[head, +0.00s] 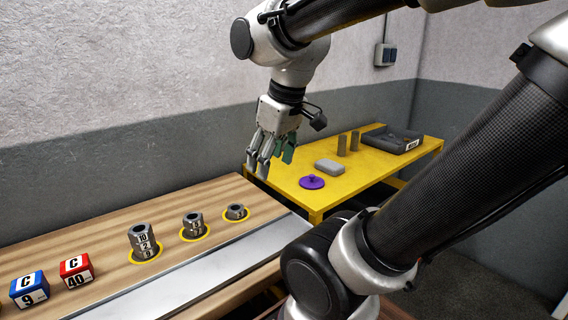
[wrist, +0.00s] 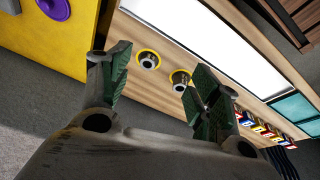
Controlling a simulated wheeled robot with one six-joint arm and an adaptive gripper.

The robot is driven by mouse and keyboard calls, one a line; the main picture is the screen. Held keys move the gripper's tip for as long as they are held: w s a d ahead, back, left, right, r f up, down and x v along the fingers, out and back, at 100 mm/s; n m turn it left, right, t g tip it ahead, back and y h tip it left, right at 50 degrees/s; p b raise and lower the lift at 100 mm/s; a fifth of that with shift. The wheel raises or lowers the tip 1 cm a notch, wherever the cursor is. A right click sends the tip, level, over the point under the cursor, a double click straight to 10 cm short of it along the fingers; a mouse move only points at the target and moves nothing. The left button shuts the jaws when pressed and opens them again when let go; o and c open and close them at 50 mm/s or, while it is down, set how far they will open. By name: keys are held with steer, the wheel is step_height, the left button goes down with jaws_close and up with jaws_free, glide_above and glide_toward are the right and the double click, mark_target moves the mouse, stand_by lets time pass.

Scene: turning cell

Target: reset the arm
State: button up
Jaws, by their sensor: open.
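My gripper (head: 268,158) hangs at the end of my arm, pointing down, above the gap between the wooden bench and the yellow table. In the wrist view my gripper (wrist: 155,95) shows its two green-padded fingers spread wide with nothing between them. The wooden bench (head: 110,238) holds three grey metal stacks on yellow rings: a tall one (head: 144,241), a medium one (head: 193,225) and a short one (head: 236,212). Two of them show beyond the fingers in the wrist view. No finger touches anything.
The yellow table (head: 360,182) carries a purple knobbed disc (head: 312,182), a grey block (head: 329,167), two small cylinders (head: 342,145) and a dark tray (head: 377,139). Blue (head: 29,290) and red (head: 76,271) labelled blocks sit at the bench's left. A metal strip (head: 200,277) runs along its front.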

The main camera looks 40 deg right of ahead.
steer(key=s+m, duration=0.1)
steer(key=s+d+m, duration=0.1)
steer(key=s, duration=0.1)
steer(key=shift+d+f+m+t, duration=0.2)
steer(key=shift+f+m+t, duration=0.1)
steer(key=shift+m+t, duration=0.1)
